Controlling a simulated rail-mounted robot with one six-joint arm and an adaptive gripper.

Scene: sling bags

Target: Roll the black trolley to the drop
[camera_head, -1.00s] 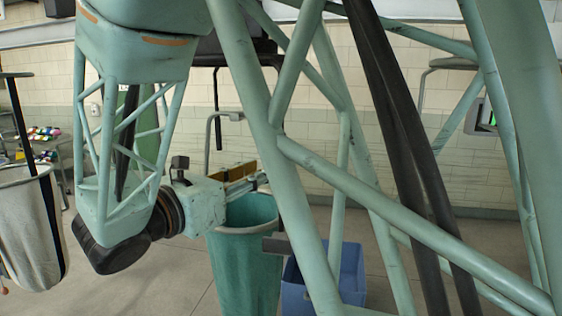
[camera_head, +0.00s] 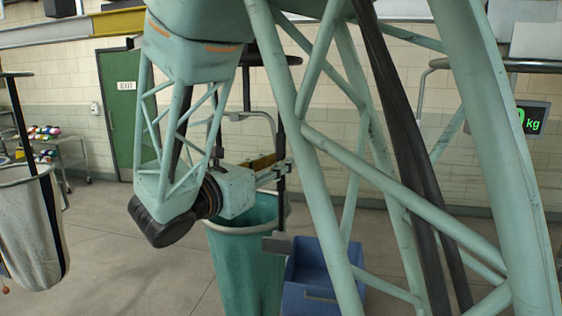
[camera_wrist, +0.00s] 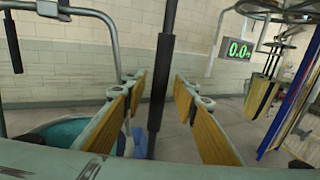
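A black hanging rod (camera_head: 280,95), which I take for part of the black trolley, drops from a dark round top (camera_head: 268,60) towards the teal bag (camera_head: 246,262). Much of the top is hidden by my arm. In the wrist view the rod (camera_wrist: 160,75), with a thicker black sleeve, stands upright between the finger pads of my gripper (camera_wrist: 160,110). Gaps show on both sides, so my gripper is open around it, not clamped. In the head view my gripper (camera_head: 272,170) is just above the teal bag's rim. I cannot identify the drop.
A blue bin (camera_head: 305,295) stands on the floor right of the teal bag. A white bag (camera_head: 35,235) hangs at the left. A green scale display (camera_head: 532,119) is at the right, reading 0.0 in the wrist view (camera_wrist: 238,49). Open floor lies between the bags.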

